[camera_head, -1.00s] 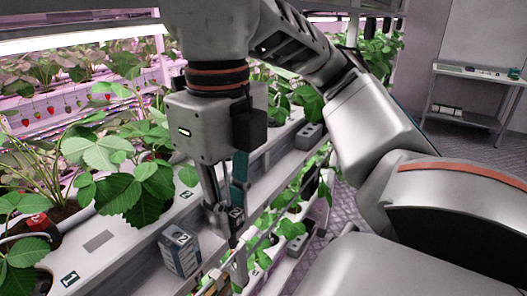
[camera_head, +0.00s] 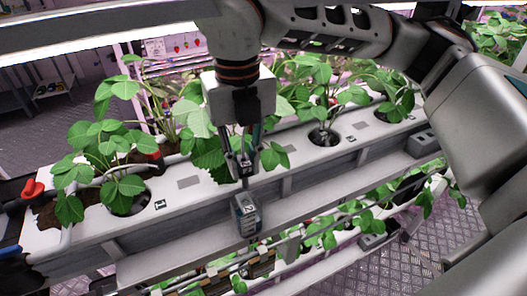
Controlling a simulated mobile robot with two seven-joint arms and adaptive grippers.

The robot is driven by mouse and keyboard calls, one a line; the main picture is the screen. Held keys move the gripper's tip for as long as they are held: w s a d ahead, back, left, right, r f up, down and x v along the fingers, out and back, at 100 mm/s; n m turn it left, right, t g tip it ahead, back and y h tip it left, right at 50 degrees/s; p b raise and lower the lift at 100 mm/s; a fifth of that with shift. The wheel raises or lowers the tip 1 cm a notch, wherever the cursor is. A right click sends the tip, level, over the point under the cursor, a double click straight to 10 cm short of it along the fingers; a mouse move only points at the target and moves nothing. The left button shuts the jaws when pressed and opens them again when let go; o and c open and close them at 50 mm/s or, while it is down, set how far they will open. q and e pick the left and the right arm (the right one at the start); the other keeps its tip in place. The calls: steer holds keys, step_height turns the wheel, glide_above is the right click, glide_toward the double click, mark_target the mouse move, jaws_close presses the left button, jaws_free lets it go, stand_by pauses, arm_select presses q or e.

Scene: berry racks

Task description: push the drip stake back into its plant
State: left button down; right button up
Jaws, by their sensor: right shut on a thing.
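My right gripper (camera_head: 243,168) points down at the front edge of the white trough (camera_head: 190,212), just above a small grey box marked 2 (camera_head: 247,214). It is shut on a thin thing that looks like the drip stake, mostly hidden between its fingers. Leafy plants stand in round holes along the trough. One plant (camera_head: 100,140) stands by the label 1 at the left, and another (camera_head: 320,95) grows right of the gripper. Leaves hang close behind and beside the fingers. My left gripper cannot be made out.
A red knob-like thing (camera_head: 33,188) is at the trough's left end, beside dark parts at the picture edge. A lower row of plants (camera_head: 325,232) runs below the front ledge. Patterned floor (camera_head: 440,235) lies open at the lower right.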

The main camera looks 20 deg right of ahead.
mark_target(244, 184)
steer(key=shift+w+f, duration=0.25)
steer(key=shift+f+b, duration=1.15)
steer(key=shift+f, duration=1.2)
steer(key=shift+w+f, duration=0.1)
steer(key=shift+f, duration=0.05)
steer(key=shift+a+f+b, duration=0.1)
steer(key=shift+b, duration=0.25)
steer(key=o, duration=0.8)
steer(key=shift+o, duration=0.7)
